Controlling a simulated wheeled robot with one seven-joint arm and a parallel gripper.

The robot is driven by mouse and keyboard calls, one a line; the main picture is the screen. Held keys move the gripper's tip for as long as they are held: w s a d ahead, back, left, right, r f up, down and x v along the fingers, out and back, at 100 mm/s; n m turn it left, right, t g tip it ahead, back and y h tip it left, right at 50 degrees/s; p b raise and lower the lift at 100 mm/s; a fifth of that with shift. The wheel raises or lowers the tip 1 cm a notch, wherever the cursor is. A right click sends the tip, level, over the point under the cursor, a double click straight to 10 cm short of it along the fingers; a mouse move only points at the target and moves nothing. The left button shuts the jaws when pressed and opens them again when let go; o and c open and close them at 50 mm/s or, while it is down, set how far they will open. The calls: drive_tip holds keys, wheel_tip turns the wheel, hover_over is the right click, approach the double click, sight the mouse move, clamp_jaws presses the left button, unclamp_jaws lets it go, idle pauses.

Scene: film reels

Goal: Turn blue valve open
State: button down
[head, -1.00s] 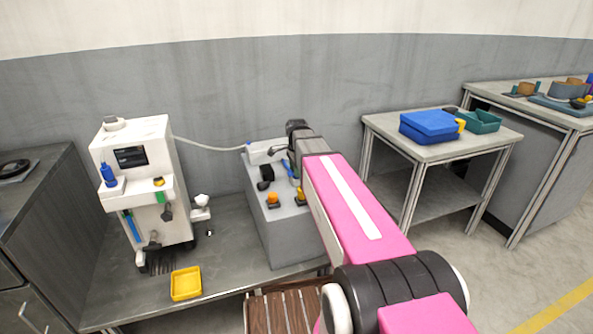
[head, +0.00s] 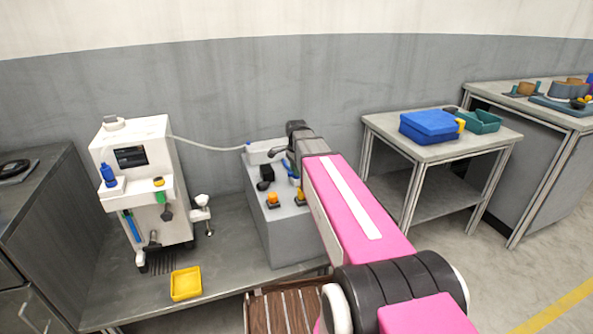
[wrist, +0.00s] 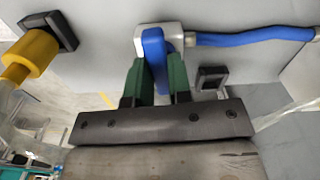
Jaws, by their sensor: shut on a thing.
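The blue valve handle (wrist: 154,48) is in the upper middle of the wrist view, on a light grey fitting (wrist: 176,36) with a blue hose running right. My gripper (wrist: 157,78) has two green fingers, one on each side of the handle, and is shut on it. In the head view a small blue part (head: 290,170) shows at the grey cabinet (head: 275,235), beside my dark wrist. My fingertips are hidden there behind my arm.
A yellow knob (wrist: 32,55) sits left of the valve, and a small black square fitting (wrist: 211,77) sits to its right. In the head view, an orange knob (head: 272,200) is on the cabinet top. A white machine (head: 140,170) and yellow tray (head: 186,283) stand to the left.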

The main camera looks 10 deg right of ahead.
drive_tip(key=n, duration=0.8)
drive_tip(key=shift+n, duration=0.4)
drive_tip(key=n, duration=0.4)
drive_tip(key=shift+n, duration=2)
drive_tip(key=c, duration=1)
unclamp_jaws()
drive_tip(key=shift+c, duration=0.2)
drive_tip(key=shift+r, duration=0.1)
